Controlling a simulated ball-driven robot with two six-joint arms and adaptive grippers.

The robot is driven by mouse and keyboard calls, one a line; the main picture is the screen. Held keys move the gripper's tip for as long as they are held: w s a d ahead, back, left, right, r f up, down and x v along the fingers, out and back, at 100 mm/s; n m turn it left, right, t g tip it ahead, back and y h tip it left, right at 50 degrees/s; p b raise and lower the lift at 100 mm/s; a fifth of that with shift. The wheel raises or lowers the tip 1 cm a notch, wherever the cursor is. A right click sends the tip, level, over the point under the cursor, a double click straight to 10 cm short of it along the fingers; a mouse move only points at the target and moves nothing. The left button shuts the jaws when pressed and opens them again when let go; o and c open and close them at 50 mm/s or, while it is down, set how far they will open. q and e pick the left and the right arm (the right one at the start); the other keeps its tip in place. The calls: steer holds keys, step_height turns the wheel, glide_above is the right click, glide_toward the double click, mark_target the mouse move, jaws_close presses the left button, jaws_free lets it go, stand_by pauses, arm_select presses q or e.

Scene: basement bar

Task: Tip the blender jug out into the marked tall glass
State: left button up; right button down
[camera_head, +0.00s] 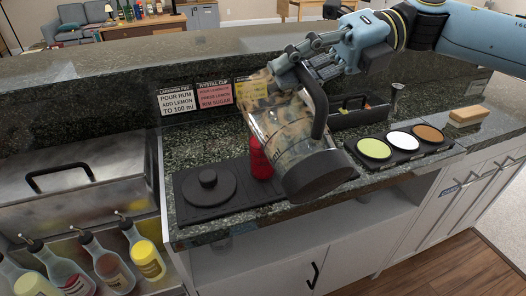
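The clear blender jug (285,125) hangs tilted over the counter. Its dark base (320,176) points down to the right and its mouth end points up to the left. Its black handle (319,108) is on the right side. My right gripper (290,66) is at the top of the handle, closed around it. Brownish patches show through the jug wall; I cannot tell whether they are contents or the counter behind. I cannot make out the marked tall glass; the jug hides part of the counter. My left gripper is out of view.
A dark mat with a round black lid (208,187) and a red object (261,158) lie left of the jug. A tray with green, white and brown dishes (402,140) is right. Recipe cards (214,95) stand behind. Bottles (147,256) fill the lower left.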

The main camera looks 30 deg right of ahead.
mark_target(307, 134)
steer(key=shift+s+a+n+p, duration=0.1)
steer(key=shift+s+n+p, duration=0.25)
steer(key=shift+s, duration=0.2)
steer(key=shift+s+a+f+n+t+p, duration=0.1)
steer(key=shift+s+f+n+t+p, duration=0.15)
steer(key=shift+s+f+t+p, duration=0.1)
steer(key=s+n+p, duration=0.1)
steer(key=s+f+n+p, duration=0.1)
steer(key=f+n+t+p, duration=0.1)
steer(key=shift+s+a+y, duration=0.25)
steer(key=shift+s+y, duration=0.05)
steer(key=shift+s, duration=0.1)
steer(key=shift+s+a+f+n+t+p, duration=0.1)
steer(key=shift+s+f+n+t+p, duration=0.3)
steer(key=shift+n, duration=0.4)
step_height(307, 134, up, 4)
steer(key=n+t+p, duration=0.1)
steer(key=n+p, duration=0.2)
steer(key=n, duration=0.1)
steer(key=shift+y+p, duration=0.4)
steer(key=n, duration=0.1)
steer(key=r+n, duration=0.1)
steer(key=shift+n+p, duration=0.3)
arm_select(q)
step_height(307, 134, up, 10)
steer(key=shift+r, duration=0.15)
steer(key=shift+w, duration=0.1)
arm_select(e)
steer(key=shift+f, duration=0.1)
